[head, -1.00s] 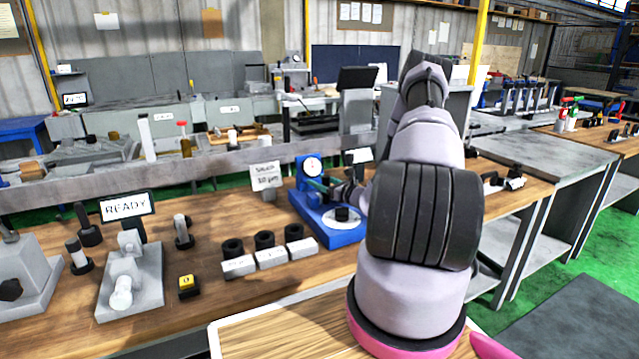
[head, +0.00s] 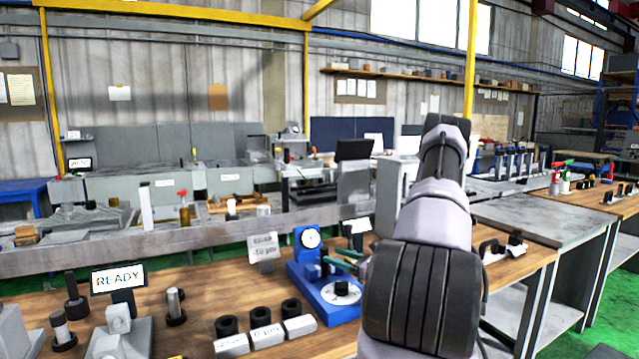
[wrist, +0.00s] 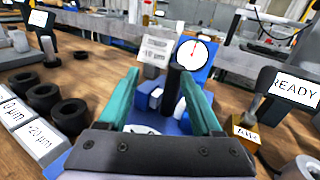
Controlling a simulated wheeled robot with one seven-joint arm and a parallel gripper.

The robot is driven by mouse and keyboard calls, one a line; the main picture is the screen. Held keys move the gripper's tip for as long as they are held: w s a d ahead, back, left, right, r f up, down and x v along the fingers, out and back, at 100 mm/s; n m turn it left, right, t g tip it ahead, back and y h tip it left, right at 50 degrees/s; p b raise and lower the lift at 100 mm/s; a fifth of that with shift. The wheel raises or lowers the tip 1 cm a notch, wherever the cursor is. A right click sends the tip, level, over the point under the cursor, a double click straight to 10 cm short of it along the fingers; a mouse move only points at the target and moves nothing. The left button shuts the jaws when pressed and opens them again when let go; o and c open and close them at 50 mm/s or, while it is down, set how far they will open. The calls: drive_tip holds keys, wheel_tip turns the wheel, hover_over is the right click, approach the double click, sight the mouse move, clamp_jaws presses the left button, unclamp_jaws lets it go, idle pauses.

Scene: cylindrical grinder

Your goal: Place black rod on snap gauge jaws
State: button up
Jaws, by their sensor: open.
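The blue snap gauge (head: 330,312) stands on the bench with its white dial (head: 309,238) at the back. The dial also shows in the wrist view (wrist: 195,53). A dark upright cylinder, likely the black rod (wrist: 174,86), stands beside the dial, beyond my fingers. It looks narrow and dark in the head view (head: 313,271). I cannot tell exactly how it meets the jaws. My gripper (wrist: 167,88) is open, its teal fingers apart on either side of the view to the gauge. In the head view my gripper (head: 343,257) is right of the dial. A short black piece (head: 341,287) sits on the gauge's white disc.
Several black rings stand behind light label blocks (head: 266,338) left of the gauge. A tilted sign (head: 264,247) stands behind them. Bare wood lies between the posts and rings.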

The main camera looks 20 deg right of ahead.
drive_tip(key=s+a+r+n+g+y, duration=0.2)
drive_tip(key=s+a+r+n+g, duration=0.35)
drive_tip(key=a+r+n, duration=0.35)
drive_tip(key=s+a+r+n+g+y, duration=0.1)
drive_tip(key=s+a+r+n+g, duration=0.3)
drive_tip(key=a+r+n+g, duration=0.5)
drive_tip(key=s+a+r+n+t+h, duration=0.1)
drive_tip(key=s+r+n+t+h, duration=0.5)
drive_tip(key=s+r, duration=1)
drive_tip(key=r+n+h, duration=0.1)
drive_tip(key=h, duration=0.2)
drive_tip(key=shift+s, duration=0.3)
